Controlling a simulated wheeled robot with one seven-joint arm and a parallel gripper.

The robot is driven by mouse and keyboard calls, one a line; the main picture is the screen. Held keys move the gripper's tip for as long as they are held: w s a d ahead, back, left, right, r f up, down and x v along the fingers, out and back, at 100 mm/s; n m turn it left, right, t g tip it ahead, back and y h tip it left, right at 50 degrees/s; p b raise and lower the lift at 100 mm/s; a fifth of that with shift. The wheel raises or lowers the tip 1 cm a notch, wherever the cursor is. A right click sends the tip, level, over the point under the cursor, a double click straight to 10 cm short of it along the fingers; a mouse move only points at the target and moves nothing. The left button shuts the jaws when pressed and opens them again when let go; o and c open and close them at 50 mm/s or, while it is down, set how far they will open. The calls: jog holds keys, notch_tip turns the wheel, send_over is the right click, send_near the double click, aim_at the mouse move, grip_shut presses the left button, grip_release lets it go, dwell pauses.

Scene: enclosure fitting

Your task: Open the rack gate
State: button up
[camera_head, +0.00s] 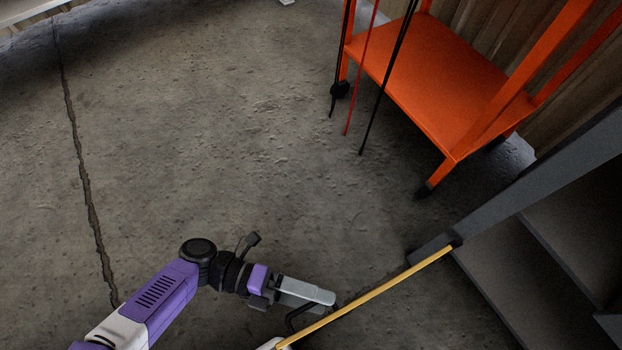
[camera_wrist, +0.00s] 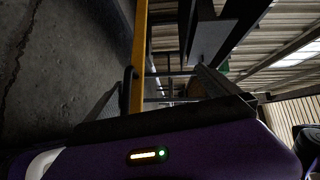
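The rack gate shows as a yellow bar (camera_head: 385,287) running from the grey rack post (camera_head: 535,185) down to the lower left. It also shows in the wrist view as an upright yellow bar (camera_wrist: 138,55). A thin dark curved piece, perhaps a handle, shows beside the bar in both views. My gripper (camera_head: 333,302) is close to the bar on its left side, near the lower middle of the head view. I cannot tell whether it touches the bar or the dark piece.
Grey rack shelves (camera_head: 530,285) stand at the right behind the post. An orange cart (camera_head: 440,75) stands at the upper right, with black and red cords (camera_head: 364,60) hanging by it. The concrete floor (camera_head: 200,120) to the left is clear, with a long crack.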

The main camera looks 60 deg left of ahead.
jog(key=r+p, duration=0.1)
jog(key=r, duration=0.4)
jog(key=r+h+p, duration=0.1)
jog(key=r, duration=0.4)
jog(key=r+t+h+p, duration=0.1)
jog(key=r, duration=0.4)
jog(key=shift+s+a+r+m, duration=0.2)
jog(key=shift+s+a+m, duration=0.1)
jog(key=shift+s+m, duration=0.1)
jog(key=c, duration=0.4)
jog(key=shift+s+r, duration=0.1)
jog(key=shift+r, duration=0.15)
jog(key=c, duration=0.7)
jog(key=shift+o, duration=0.2)
jog(key=shift+d, duration=0.1)
jog(key=shift+f, duration=0.3)
